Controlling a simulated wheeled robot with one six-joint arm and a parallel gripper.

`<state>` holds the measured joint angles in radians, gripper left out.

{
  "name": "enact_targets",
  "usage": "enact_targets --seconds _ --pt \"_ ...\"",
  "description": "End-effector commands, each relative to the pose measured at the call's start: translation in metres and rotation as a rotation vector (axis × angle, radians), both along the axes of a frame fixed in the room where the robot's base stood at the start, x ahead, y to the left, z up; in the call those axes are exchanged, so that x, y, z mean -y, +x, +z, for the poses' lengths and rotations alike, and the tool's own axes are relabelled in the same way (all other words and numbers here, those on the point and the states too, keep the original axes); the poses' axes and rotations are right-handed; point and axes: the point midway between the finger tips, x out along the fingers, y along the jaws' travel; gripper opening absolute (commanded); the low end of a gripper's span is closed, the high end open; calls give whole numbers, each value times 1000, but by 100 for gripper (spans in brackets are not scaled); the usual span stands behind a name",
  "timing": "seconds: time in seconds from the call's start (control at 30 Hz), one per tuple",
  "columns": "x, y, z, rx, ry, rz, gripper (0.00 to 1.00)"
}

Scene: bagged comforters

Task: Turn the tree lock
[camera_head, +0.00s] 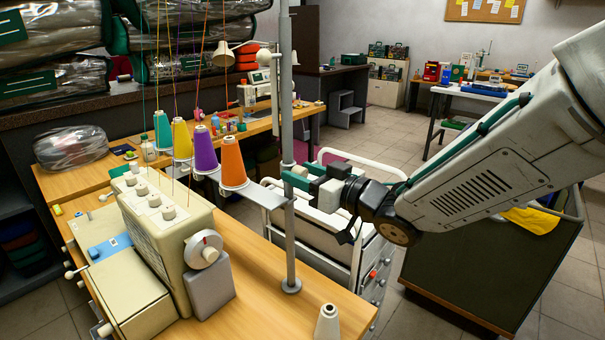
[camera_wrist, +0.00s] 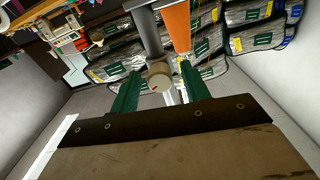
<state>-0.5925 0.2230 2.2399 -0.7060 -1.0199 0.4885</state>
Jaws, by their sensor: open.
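The tree lock is a round beige knob (camera_wrist: 160,78) with a small red mark, seen in the wrist view on the grey pole of the thread tree. In the head view the pole (camera_head: 290,245) rises from the table beside the sewing machine; the knob cannot be made out there. In the wrist view my gripper (camera_wrist: 159,71) is open, with one green finger on each side of the knob. I cannot tell whether either finger touches it. An orange thread cone (camera_wrist: 177,25) is close by.
Orange (camera_head: 232,160), purple (camera_head: 205,150), yellow and teal thread cones stand on the tree left of the pole. A cream sewing machine (camera_head: 165,235) is below them. A white cone (camera_head: 327,322) stands at the table's front edge. A white drawer cart (camera_head: 330,225) is behind my gripper.

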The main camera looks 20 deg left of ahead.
Motion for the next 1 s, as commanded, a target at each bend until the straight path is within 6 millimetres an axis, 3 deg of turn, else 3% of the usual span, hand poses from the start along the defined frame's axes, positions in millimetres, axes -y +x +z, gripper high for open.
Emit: enact_targets --seconds 0.43,1.0 --pt "63 -25 0 -1 -1 -2 46" --pt "74 -31 -5 0 0 1 46"
